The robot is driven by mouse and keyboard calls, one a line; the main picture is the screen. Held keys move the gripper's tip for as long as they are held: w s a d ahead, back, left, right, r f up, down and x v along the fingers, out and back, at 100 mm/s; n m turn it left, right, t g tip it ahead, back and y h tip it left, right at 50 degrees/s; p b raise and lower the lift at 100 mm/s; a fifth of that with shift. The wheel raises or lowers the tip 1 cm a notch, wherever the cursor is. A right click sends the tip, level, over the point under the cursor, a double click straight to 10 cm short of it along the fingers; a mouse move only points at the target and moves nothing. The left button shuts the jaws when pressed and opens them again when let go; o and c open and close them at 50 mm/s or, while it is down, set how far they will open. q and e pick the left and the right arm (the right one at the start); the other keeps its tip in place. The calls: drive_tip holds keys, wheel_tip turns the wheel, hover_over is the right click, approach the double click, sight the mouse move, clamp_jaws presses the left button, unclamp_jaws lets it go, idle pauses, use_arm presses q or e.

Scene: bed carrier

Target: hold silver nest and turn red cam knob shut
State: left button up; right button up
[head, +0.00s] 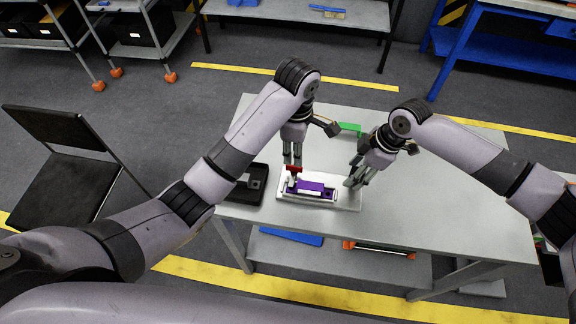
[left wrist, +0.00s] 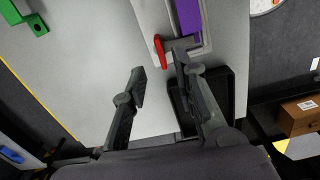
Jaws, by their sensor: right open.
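The silver nest (head: 346,200) lies flat on the grey table, with a purple part (head: 312,188) in it. The red cam knob (head: 294,169) is at the nest's left end; it also shows in the left wrist view (left wrist: 159,50). My left gripper (head: 292,160) points down at the red knob. Its fingers are spread in the left wrist view (left wrist: 162,68), with the knob close to the right finger; I cannot tell whether they touch. My right gripper (head: 355,182) is open at the nest's right end; contact there is unclear.
A black tray (head: 238,195) sits on the table left of the nest. A green block (head: 349,129) lies behind, between the arms. The table's right side (head: 450,210) is clear. A black chair (head: 60,180) stands at the left.

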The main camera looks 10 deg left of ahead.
drive_tip(key=v, duration=1.2)
